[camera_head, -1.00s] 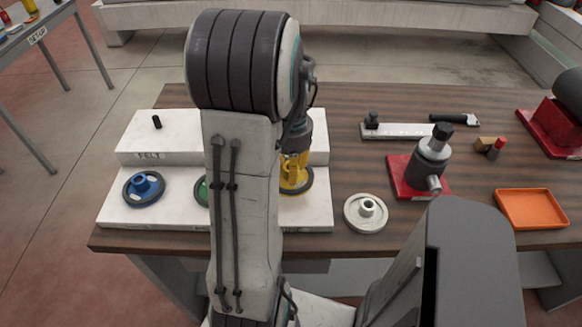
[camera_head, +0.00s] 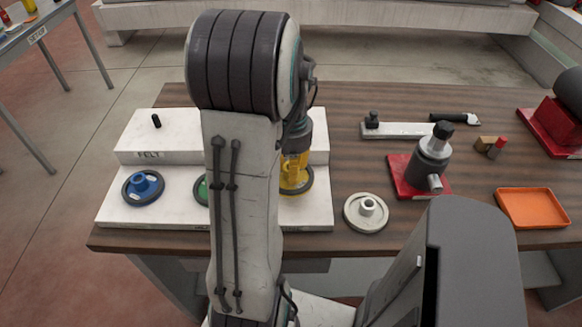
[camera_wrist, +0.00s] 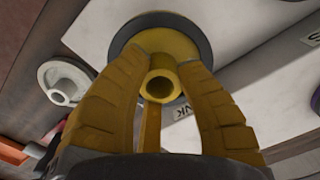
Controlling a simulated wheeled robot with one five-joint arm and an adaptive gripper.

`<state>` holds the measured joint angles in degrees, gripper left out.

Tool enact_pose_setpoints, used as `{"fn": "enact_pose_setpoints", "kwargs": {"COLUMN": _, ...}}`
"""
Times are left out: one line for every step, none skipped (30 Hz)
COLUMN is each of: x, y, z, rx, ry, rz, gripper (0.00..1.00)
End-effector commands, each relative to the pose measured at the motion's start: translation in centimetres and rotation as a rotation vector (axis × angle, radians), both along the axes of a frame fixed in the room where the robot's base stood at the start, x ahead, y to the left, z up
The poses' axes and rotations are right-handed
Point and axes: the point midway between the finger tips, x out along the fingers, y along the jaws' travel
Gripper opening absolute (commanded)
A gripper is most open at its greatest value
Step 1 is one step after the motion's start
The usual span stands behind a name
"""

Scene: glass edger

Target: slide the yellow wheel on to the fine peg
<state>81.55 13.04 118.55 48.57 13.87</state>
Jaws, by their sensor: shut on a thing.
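The yellow wheel (camera_wrist: 179,38) has a dark rim and a yellow hub with a round hole. In the head view its edge (camera_head: 306,186) shows over the right end of the white stand's lower step. My gripper (camera_wrist: 162,72) has yellow fingers and is shut on the wheel's hub. My gripper (camera_head: 294,166) is partly behind my arm in the head view. I cannot tell whether the wheel rests on the step or hangs just above it. The fine peg is not in view; my arm hides the middle of the stand.
The white stand (camera_head: 120,213) has a black peg (camera_head: 157,121) above its FELT label. A blue wheel (camera_head: 143,187) and a partly hidden green wheel (camera_head: 202,191) are on its lower step. A pale wheel (camera_head: 366,212), a red-based tool (camera_head: 430,165) and an orange tray (camera_head: 531,208) are to the right.

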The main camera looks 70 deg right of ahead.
Motion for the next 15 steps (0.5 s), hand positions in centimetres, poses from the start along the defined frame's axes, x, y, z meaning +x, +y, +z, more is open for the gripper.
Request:
{"fn": "enact_pose_setpoints", "kwargs": {"x": 0.0, "y": 0.0, "z": -0.2, "rx": -0.001, "ry": 0.0, "rz": 0.0, "gripper": 0.0}}
{"fn": "enact_pose_setpoints", "kwargs": {"x": 0.0, "y": 0.0, "z": -0.3, "rx": -0.001, "ry": 0.0, "rz": 0.0, "gripper": 0.0}}
{"fn": "enact_pose_setpoints", "kwargs": {"x": 0.0, "y": 0.0, "z": -0.4, "rx": -0.001, "ry": 0.0, "rz": 0.0, "gripper": 0.0}}
{"fn": "enact_pose_setpoints", "kwargs": {"x": 0.0, "y": 0.0, "z": -0.4, "rx": -0.001, "ry": 0.0, "rz": 0.0, "gripper": 0.0}}
{"fn": "enact_pose_setpoints", "kwargs": {"x": 0.0, "y": 0.0, "z": -0.5, "rx": -0.001, "ry": 0.0, "rz": 0.0, "gripper": 0.0}}
{"fn": "enact_pose_setpoints", "kwargs": {"x": 0.0, "y": 0.0, "z": -0.6, "rx": -0.001, "ry": 0.0, "rz": 0.0, "gripper": 0.0}}
{"fn": "enact_pose_setpoints", "kwargs": {"x": 0.0, "y": 0.0, "z": -0.6, "rx": -0.001, "ry": 0.0, "rz": 0.0, "gripper": 0.0}}
{"fn": "enact_pose_setpoints", "kwargs": {"x": 0.0, "y": 0.0, "z": -0.7, "rx": -0.001, "ry": 0.0, "rz": 0.0, "gripper": 0.0}}
{"fn": "enact_pose_setpoints", "kwargs": {"x": 0.0, "y": 0.0, "z": -0.8, "rx": -0.001, "ry": 0.0, "rz": 0.0, "gripper": 0.0}}
{"fn": "enact_pose_setpoints", "kwargs": {"x": 0.0, "y": 0.0, "z": -0.8, "rx": -0.001, "ry": 0.0, "rz": 0.0, "gripper": 0.0}}
{"fn": "enact_pose_setpoints", "kwargs": {"x": 0.0, "y": 0.0, "z": -0.9, "rx": -0.001, "ry": 0.0, "rz": 0.0, "gripper": 0.0}}
{"fn": "enact_pose_setpoints", "kwargs": {"x": 0.0, "y": 0.0, "z": -1.0, "rx": -0.001, "ry": 0.0, "rz": 0.0, "gripper": 0.0}}
{"fn": "enact_pose_setpoints", "kwargs": {"x": 0.0, "y": 0.0, "z": -1.1, "rx": -0.001, "ry": 0.0, "rz": 0.0, "gripper": 0.0}}
{"fn": "enact_pose_setpoints", "kwargs": {"x": 0.0, "y": 0.0, "z": -1.1, "rx": -0.001, "ry": 0.0, "rz": 0.0, "gripper": 0.0}}
{"fn": "enact_pose_setpoints", "kwargs": {"x": 0.0, "y": 0.0, "z": -1.2, "rx": -0.001, "ry": 0.0, "rz": 0.0, "gripper": 0.0}}
